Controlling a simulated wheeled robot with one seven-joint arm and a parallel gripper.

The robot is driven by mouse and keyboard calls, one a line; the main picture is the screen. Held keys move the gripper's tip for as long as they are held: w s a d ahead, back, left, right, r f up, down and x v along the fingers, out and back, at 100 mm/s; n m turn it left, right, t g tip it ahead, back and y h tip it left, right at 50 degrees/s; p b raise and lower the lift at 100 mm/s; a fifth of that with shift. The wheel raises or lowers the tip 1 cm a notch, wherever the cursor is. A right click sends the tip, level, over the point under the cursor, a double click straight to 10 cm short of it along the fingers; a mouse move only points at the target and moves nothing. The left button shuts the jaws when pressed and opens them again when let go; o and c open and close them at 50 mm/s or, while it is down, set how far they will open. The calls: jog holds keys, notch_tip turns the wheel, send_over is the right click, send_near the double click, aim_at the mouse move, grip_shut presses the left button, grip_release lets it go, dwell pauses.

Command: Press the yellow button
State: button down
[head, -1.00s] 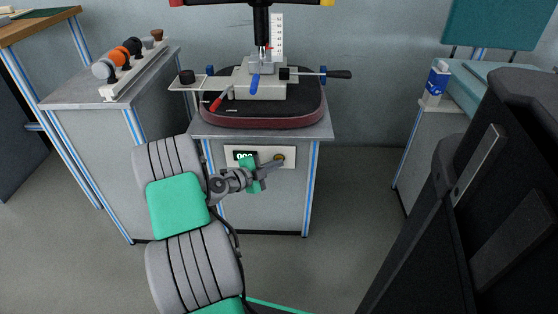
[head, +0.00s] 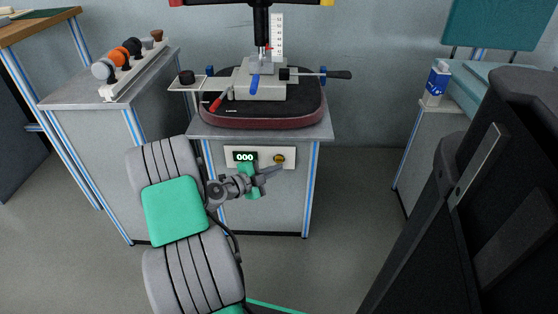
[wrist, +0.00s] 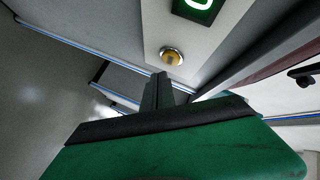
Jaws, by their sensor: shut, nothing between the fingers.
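The yellow button (head: 280,158) is a round knob with a metal rim on the white panel (head: 290,151) at the front of the grey test stand. It also shows in the wrist view (wrist: 171,57), just beyond my fingertips. My gripper (head: 281,168) is shut and empty, its tips just below the button in the head view. In the wrist view a visible gap lies between the shut fingers (wrist: 158,84) and the button. A dark display (head: 244,156) reading 000 in green sits left of the button on the same panel.
On the stand, the black seat cushion (head: 300,112) lies under a press with clamps and handles. A side table (head: 70,92) with a row of knobs stands left. Floor right of the stand is clear.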

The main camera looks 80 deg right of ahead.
jog(key=shift+s+a, duration=0.25)
jog(key=shift+a, duration=0.85)
jog(key=shift+s+a, duration=0.25)
jog(key=shift+a, duration=0.85)
